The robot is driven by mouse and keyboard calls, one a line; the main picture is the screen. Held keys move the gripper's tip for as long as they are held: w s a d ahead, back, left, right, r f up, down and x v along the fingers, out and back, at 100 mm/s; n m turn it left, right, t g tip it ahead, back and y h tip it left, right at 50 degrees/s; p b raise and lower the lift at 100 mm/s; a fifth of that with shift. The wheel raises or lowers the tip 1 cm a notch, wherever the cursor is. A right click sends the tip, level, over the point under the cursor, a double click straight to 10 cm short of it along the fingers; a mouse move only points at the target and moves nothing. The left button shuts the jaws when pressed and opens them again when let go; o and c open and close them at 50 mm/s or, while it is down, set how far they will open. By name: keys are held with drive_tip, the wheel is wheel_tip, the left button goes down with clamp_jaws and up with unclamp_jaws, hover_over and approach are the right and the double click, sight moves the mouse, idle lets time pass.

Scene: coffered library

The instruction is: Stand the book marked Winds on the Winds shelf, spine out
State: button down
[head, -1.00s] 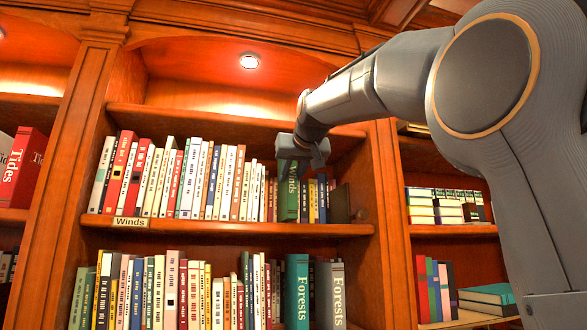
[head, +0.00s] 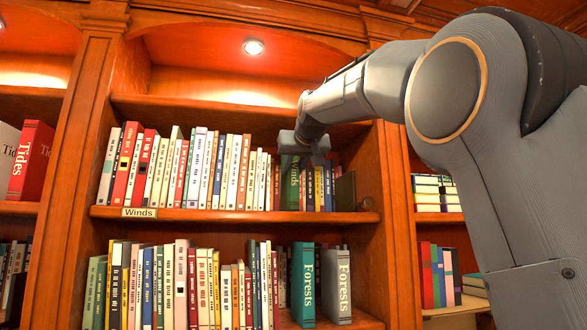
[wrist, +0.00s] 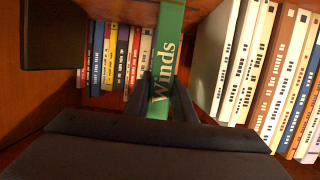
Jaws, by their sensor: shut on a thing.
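The green book marked Winds (head: 290,184) stands upright in the row on the shelf with the Winds label (head: 139,213), its lettered spine facing out. In the wrist view the green Winds spine (wrist: 165,62) rises between the two dark fingers. My gripper (head: 305,150) is at the upper part of the book, and in the wrist view my gripper (wrist: 160,98) is shut on it. The Winds shelf (head: 240,215) runs under the row.
White and coloured books (head: 180,170) fill the shelf left of the green book. Several thin books (head: 320,188) and a dark bookend (head: 345,191) stand to its right. A shelf of books, including green Forests (head: 303,285), lies below.

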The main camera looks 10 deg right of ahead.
drive_tip(key=shift+f, duration=0.15)
drive_tip(key=c, duration=1.4)
unclamp_jaws()
drive_tip(key=shift+f, duration=0.2)
drive_tip(key=shift+b, duration=0.3)
drive_tip(key=shift+b+v, duration=1.8)
drive_tip(key=shift+v, duration=2.15)
